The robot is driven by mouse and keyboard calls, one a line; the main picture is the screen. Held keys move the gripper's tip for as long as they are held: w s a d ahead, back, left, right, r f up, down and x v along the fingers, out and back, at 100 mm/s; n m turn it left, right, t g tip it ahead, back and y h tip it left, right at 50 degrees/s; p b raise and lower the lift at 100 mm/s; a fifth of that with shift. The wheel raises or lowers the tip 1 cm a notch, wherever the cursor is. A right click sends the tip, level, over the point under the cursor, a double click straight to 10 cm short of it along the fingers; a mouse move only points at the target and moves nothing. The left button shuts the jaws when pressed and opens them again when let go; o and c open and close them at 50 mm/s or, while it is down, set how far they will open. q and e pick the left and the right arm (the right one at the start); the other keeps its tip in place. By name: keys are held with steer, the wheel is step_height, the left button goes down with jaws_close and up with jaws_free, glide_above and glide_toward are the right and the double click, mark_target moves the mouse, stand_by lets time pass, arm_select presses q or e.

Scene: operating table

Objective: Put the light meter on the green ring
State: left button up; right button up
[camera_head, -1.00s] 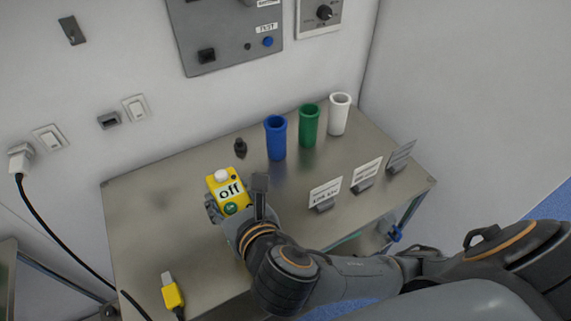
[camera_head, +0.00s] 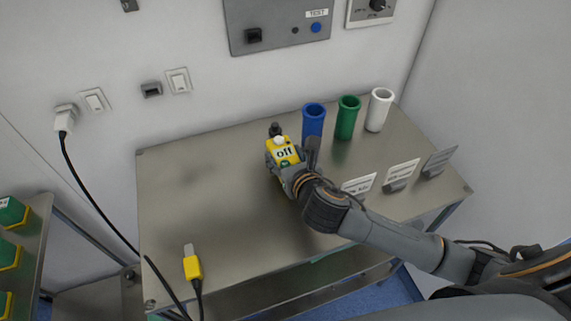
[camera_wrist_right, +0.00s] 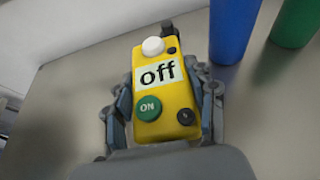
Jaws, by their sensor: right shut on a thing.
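The yellow light meter (camera_head: 283,154) has a white dome, an "off" label and a green ON button. My right gripper (camera_head: 292,164) is shut on it; in the right wrist view the fingers press both sides of the meter (camera_wrist_right: 162,90). I cannot tell its height above the table. The green ring (camera_head: 347,118) appears as a green tube with an open round rim, standing upright between the blue and white tubes, to the right of the meter. It shows partly in the right wrist view (camera_wrist_right: 295,22). My left gripper is not in view.
The blue tube (camera_head: 313,119) stands between meter and green tube. The white tube (camera_head: 379,110) is farther right. A small black object (camera_head: 275,130) is just behind the meter. Label stands (camera_head: 401,174) line the right front. A yellow plug (camera_head: 192,267) lies front left.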

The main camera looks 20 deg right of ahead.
mark_target(285, 165)
steer(key=shift+f, duration=1.55)
steer(key=shift+f, duration=0.15)
steer(key=o, duration=1.4)
steer(key=shift+o, duration=0.2)
